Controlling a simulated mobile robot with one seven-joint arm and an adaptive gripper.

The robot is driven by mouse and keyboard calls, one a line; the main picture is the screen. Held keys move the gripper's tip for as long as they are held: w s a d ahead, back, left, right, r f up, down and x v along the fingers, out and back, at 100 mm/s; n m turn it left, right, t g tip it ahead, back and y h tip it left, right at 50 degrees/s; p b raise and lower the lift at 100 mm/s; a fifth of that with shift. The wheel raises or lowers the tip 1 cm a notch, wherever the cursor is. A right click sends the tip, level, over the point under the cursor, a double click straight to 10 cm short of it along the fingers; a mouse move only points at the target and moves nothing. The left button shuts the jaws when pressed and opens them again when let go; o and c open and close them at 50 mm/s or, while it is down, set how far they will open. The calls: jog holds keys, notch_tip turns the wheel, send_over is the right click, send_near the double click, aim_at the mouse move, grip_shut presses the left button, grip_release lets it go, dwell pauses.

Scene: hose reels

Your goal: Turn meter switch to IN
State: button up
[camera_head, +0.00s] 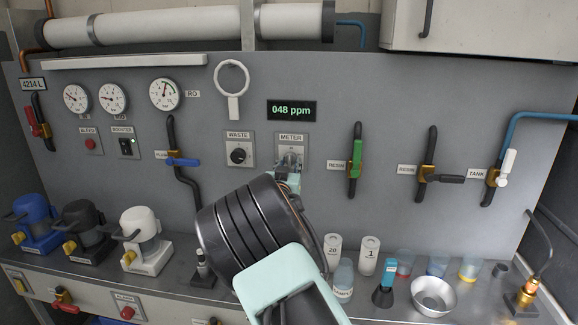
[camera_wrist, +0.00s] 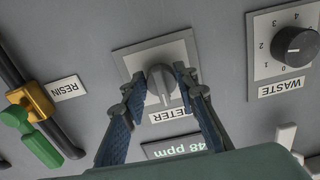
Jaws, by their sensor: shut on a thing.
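The meter switch is a grey knob (camera_wrist: 160,80) on a light square plate (camera_wrist: 126,64). Its plate also shows in the head view (camera_head: 292,142), below the green display, with the word METER above it. My gripper (camera_wrist: 165,86) has its two blue-padded fingers on either side of the knob, shut on it. In the wrist view the picture is upside down, and the fingers cover part of the METER label. The knob's grip looks close to upright, slightly tilted. The IN marking cannot be read. In the head view my gripper (camera_head: 289,167) hides most of the knob.
The waste dial (camera_head: 239,154) is close to the left of the meter switch. The green resin valve (camera_head: 356,160) is to its right, and the display (camera_head: 291,110) reads 048 ppm. Cups, bottles and a metal bowl (camera_head: 433,295) stand on the counter below.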

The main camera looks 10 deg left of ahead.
jog(key=shift+f, duration=0.1)
dwell(0.3)
jog(key=o, duration=1.1)
jog(key=shift+o, duration=0.2)
jog(key=shift+s, duration=0.15)
jog(key=s, duration=1.1)
jog(key=shift+s+a, duration=0.25)
jog(key=shift+s, duration=0.15)
